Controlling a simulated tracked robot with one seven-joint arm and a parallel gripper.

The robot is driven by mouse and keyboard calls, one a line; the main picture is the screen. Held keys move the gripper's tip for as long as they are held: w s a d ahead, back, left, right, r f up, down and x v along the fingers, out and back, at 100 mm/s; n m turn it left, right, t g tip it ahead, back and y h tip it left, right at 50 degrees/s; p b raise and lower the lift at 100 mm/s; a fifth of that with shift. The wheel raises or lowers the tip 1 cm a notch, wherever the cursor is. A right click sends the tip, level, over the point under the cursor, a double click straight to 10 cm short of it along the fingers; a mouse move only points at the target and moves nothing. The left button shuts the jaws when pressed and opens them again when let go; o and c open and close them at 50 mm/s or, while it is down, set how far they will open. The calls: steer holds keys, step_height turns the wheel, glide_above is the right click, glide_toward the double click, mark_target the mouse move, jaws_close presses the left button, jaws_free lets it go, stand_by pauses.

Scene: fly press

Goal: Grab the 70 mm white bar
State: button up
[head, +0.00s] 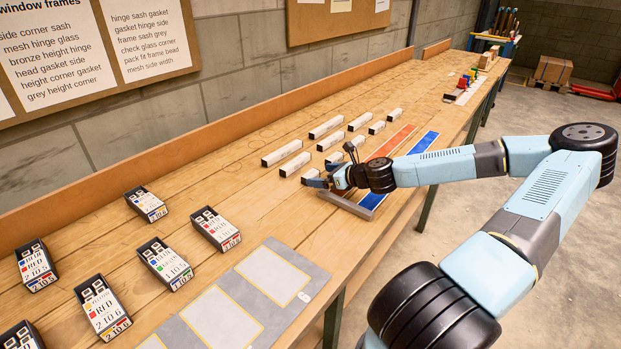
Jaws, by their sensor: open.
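Several white bars of differing lengths lie in rows on the wooden bench. Mid-length bars (295,165) lie in the middle, and shorter ones (377,128) lie nearer the front. No length marks are readable, so I cannot tell which is 70 mm. My gripper (318,180) is open, low over the bench at the near left end of the rows. Its fingers are beside a short bar (309,174) and partly cover that area; I cannot tell whether they touch it.
A tray with red (390,142) and blue (424,142) strips lies under and right of my wrist. Dark labelled boxes (215,228) stand at left. A grey mat with yellow-edged panels (245,262) lies at the front. Small coloured items (468,83) stand farther along.

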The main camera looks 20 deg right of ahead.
mark_target(314, 175)
steer(key=shift+x, duration=2.2)
steer(key=shift+s+a, duration=0.1)
steer(key=shift+a, duration=0.05)
steer(key=c, duration=1)
steer(key=shift+r, duration=0.15)
